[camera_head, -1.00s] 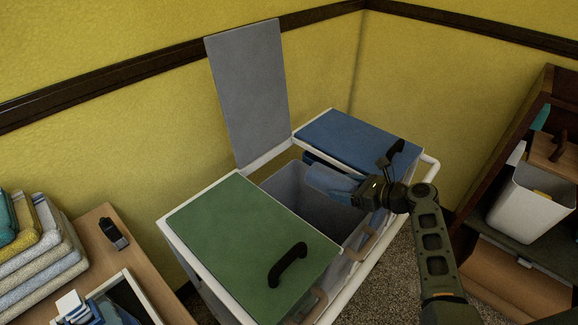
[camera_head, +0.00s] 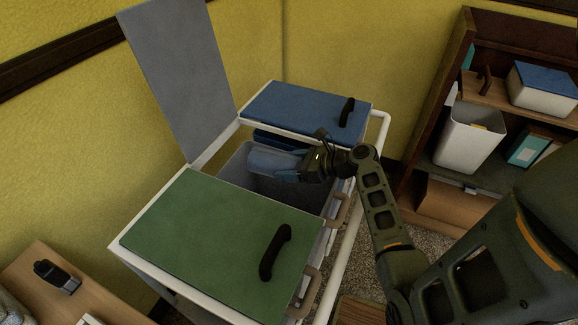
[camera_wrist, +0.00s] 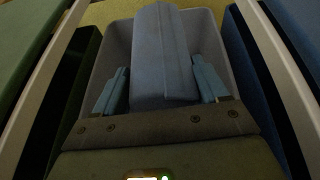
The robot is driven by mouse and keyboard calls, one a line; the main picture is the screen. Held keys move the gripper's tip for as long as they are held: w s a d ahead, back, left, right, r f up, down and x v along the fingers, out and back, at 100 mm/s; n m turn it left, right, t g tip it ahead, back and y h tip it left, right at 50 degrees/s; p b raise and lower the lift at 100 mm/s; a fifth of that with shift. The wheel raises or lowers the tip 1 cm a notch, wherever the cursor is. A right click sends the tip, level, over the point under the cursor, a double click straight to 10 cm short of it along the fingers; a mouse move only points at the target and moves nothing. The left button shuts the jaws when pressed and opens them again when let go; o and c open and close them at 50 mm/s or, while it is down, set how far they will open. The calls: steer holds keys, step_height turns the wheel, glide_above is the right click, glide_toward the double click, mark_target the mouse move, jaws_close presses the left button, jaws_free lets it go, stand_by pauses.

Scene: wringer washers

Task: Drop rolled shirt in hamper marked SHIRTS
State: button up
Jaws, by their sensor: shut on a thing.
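The rolled shirt (camera_head: 270,162) is light blue and held out sideways by my gripper (camera_head: 290,165), over the open middle compartment of the hamper cart. In the wrist view the shirt (camera_wrist: 160,55) sits between my two blue-grey fingers (camera_wrist: 160,88), with the grey bin (camera_wrist: 112,45) behind and around it. The middle bin (camera_head: 235,170) is grey and its grey lid (camera_head: 180,75) stands raised against the wall. The green lid (camera_head: 215,240) in front and the blue lid (camera_head: 305,110) behind are shut. I see no readable SHIRTS label.
The white cart frame (camera_head: 372,150) and tan handles (camera_head: 338,210) run along the right side, close to my arm. A brown shelf (camera_head: 425,110) with a white bin (camera_head: 468,140) stands at right. A wooden table (camera_head: 60,290) is at lower left.

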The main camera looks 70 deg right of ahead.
steer(key=shift+f+b, duration=1.05)
steer(key=shift+f, duration=0.15)
steer(key=o, duration=1.3)
steer(key=shift+v, duration=3.9)
steer(key=shift+a, duration=0.1)
